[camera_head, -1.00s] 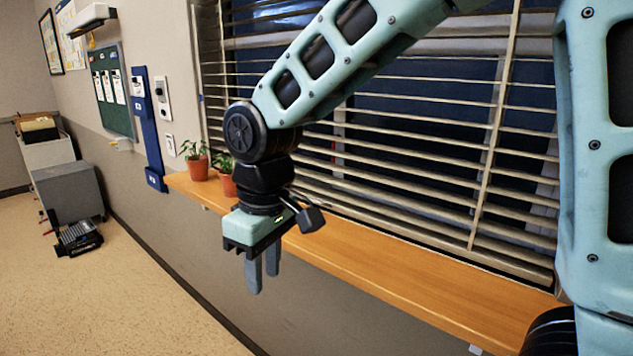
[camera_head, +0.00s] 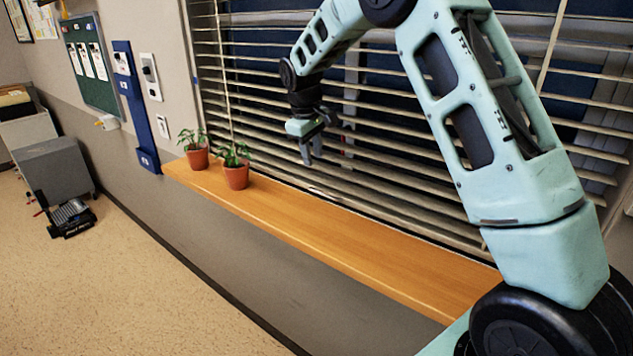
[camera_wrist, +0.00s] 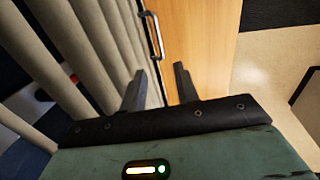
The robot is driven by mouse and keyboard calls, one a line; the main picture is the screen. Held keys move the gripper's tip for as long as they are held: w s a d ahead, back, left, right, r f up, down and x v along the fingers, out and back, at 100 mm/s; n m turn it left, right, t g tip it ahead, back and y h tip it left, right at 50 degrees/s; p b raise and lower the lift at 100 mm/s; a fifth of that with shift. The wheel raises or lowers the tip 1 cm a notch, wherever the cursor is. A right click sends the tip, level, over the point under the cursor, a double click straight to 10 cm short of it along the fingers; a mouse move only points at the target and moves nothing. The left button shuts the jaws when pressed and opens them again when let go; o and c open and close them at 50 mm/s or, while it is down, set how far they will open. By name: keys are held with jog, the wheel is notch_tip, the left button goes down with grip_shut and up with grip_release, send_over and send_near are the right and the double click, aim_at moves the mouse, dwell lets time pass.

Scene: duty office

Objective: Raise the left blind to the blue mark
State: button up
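A blind (camera_head: 400,150) of pale horizontal slats hangs down over the dark window, its lowest slats close above the wooden sill. In the wrist view its slats (camera_wrist: 75,45) fill the left side. A metal bar handle (camera_wrist: 153,35) lies beyond my fingertips, at the edge between blind and sill. My gripper (camera_head: 311,151) is in front of the blind, above the sill. In the wrist view its two fingers (camera_wrist: 160,88) are apart with nothing between them.
The wooden sill (camera_head: 350,240) runs below the blind. Two potted plants (camera_head: 197,157) (camera_head: 236,175) stand at its left end. A blue panel (camera_head: 135,105) is on the wall left of the window.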

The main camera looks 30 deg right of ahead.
jog(key=f, duration=0.3)
jog(key=d+f+p, duration=0.1)
jog(key=f, duration=0.3)
jog(key=f+p, duration=0.1)
jog(key=f, duration=0.2)
jog(key=shift+w+d+f, duration=0.25)
jog(key=shift+w+d, duration=0.05)
jog(key=shift+d, duration=0.1)
grip_shut()
